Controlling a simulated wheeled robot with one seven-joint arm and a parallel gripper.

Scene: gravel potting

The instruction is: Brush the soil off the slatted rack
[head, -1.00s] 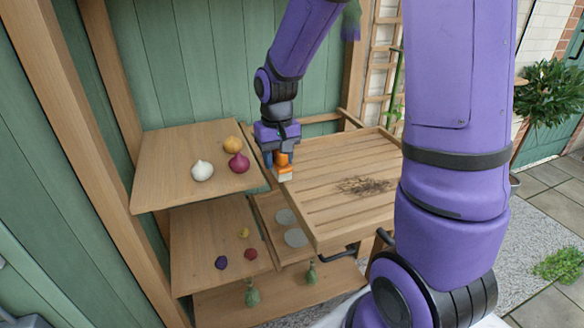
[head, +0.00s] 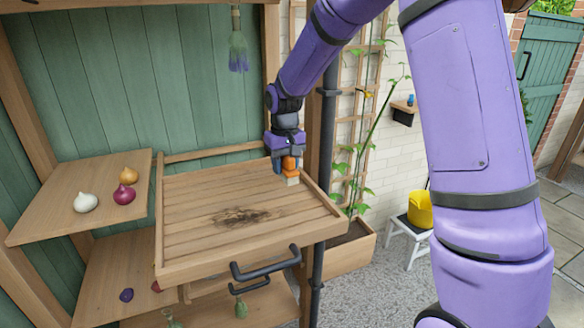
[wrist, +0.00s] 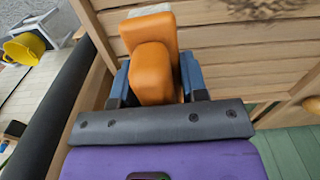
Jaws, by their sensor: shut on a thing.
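The slatted rack (head: 185,238) is a wooden tray-like top with a raised frame. A dark patch of soil (head: 240,217) lies spread near its middle; part of it shows at the top of the wrist view (wrist: 268,6). My gripper (head: 288,164) is shut on an orange brush (head: 291,170) with pale bristles pointing down. The brush is over the rack's back right corner, right of and behind the soil. I cannot tell whether the bristles touch the slats. In the wrist view the orange handle (wrist: 152,68) sits between both fingers.
A shelf at left holds a white onion (head: 85,203), a red onion (head: 124,194) and a yellow onion (head: 129,174). Black handles (head: 265,264) stick out in front of the rack. A dark post (head: 322,150) stands close at its right. A yellow bucket (head: 419,209) sits on a stool.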

